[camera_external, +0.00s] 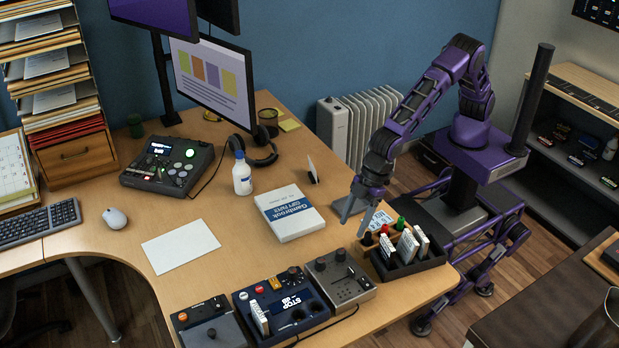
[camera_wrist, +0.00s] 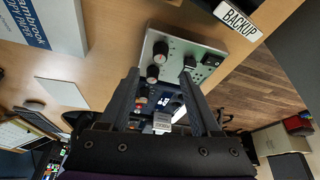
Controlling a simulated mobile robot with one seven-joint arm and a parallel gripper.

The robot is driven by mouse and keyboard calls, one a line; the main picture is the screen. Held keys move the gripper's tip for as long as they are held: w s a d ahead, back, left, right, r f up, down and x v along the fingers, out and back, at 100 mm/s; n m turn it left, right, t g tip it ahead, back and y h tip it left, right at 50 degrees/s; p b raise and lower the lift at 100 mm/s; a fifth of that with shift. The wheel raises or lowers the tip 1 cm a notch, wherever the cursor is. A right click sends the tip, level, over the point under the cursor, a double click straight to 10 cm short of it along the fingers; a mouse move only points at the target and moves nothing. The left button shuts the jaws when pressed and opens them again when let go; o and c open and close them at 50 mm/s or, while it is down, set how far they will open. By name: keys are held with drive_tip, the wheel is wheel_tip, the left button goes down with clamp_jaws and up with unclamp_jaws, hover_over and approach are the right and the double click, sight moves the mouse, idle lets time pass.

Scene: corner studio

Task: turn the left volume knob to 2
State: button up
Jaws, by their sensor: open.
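A grey control box (camera_external: 346,290) stands at the desk's front edge, with a left knob (camera_external: 320,264), a right knob (camera_external: 340,255) and slider controls. In the wrist view the grey box (camera_wrist: 195,62) shows two black knobs; the one nearer the dark blue box, the left knob (camera_wrist: 153,72), lies between the finger lines, and the other, the right knob (camera_wrist: 161,48), is farther up. Their scale marks are too small to read. My gripper (camera_external: 356,218) is open and empty, above the desk behind the grey box; its fingers (camera_wrist: 160,80) touch neither knob.
A dark blue box (camera_external: 285,322) with a STOP label stands left of the grey box. A dark rack (camera_external: 410,268) of upright white-labelled items stands close on the right. Bare desk lies between book and boxes.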

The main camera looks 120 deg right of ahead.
sight(342, 251)
drive_tip(key=x, duration=0.9)
drive_tip(key=shift+s+b, duration=0.1)
drive_tip(key=shift+b, duration=0.25)
drive_tip(key=shift+r, duration=0.1)
clamp_jaws()
